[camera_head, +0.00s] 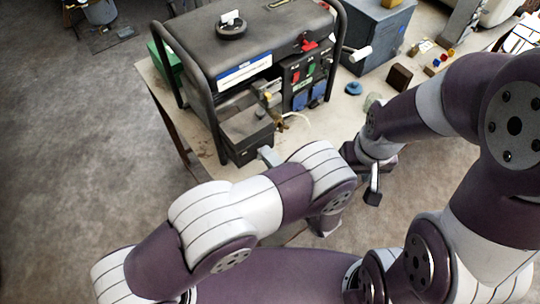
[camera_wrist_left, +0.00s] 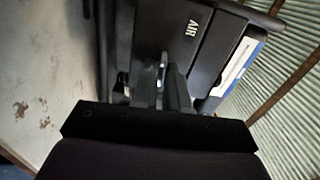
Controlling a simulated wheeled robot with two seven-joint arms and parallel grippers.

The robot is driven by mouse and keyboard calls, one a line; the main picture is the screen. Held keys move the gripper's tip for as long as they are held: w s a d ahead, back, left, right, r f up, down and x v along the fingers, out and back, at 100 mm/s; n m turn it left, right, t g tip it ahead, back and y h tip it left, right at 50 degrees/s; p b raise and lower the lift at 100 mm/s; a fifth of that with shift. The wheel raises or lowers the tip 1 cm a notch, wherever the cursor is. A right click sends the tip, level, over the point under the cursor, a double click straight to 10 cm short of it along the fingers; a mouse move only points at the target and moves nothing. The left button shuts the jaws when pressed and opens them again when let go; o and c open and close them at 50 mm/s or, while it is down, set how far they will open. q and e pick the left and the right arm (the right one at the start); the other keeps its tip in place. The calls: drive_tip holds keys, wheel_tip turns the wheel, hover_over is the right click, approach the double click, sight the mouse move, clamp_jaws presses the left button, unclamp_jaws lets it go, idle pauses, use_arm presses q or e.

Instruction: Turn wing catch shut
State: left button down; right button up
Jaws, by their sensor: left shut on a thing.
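A dark air box (camera_head: 246,130) sticks out from the front of the generator (camera_head: 255,55); in the left wrist view the box (camera_wrist_left: 185,20) fills the upper middle, its face marked AIR. The wing catch (camera_wrist_left: 163,62) shows as a small pale metal tab at the box's edge. My left gripper (camera_wrist_left: 160,88) is shut on the wing catch, its grey fingers on either side. In the head view the left gripper (camera_head: 268,156) shows only in part, low beside the box, behind my left forearm. My right gripper (camera_head: 370,188) is right of it, away from the box; its opening is unclear.
The generator's tubular frame (camera_head: 184,60) and a brass fitting (camera_head: 281,122) are close to the box. A grey-blue case (camera_head: 376,35), a blue knob (camera_head: 353,88) and a brown block (camera_head: 400,76) stand on the bench to the right. Open floor lies left of the bench.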

use_arm(q)
drive_tip(key=shift+m, duration=0.3)
idle(0.4)
drive_tip(key=c, duration=1.3)
unclamp_jaws()
drive_tip(key=shift+w+a, duration=0.1)
use_arm(e)
drive_tip(key=shift+w+a, duration=0.1)
